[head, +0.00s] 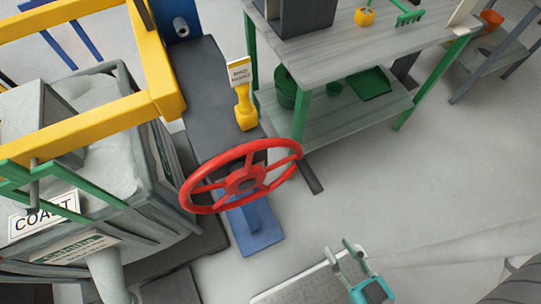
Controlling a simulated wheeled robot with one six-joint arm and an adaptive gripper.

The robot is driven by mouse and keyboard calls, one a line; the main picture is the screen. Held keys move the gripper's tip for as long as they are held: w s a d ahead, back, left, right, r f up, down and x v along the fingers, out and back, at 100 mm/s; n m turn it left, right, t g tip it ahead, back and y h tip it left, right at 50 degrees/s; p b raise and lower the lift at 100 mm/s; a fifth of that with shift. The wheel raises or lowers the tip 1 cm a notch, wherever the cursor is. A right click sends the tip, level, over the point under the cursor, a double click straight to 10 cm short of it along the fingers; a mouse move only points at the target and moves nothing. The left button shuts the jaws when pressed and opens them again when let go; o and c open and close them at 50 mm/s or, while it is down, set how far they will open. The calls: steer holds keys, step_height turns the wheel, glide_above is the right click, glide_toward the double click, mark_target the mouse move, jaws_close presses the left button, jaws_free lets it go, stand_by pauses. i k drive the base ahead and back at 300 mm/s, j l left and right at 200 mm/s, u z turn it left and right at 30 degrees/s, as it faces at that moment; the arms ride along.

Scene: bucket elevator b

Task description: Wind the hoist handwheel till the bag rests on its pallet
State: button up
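The red handwheel (243,177) stands in the middle of the head view, tilted towards me, with several spokes and a dark hub. It sits above a blue foot (257,226) on the floor. My gripper (341,249) is at the bottom, below and to the right of the wheel. Its two fingers are apart with nothing between them, and it does not touch the wheel. A pale, bulky body that looks like the bag (112,125) is at the left under the yellow frame. I cannot make out the pallet or whether the bag touches it.
A yellow frame (85,127) crosses the upper left. A yellow post with a sign (242,100) stands just behind the wheel. A grey workbench (355,45) with green legs is at the upper right. The floor (400,180) right of the wheel is clear.

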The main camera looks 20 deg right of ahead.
mark_target(245, 177)
steer(key=k, duration=1.25)
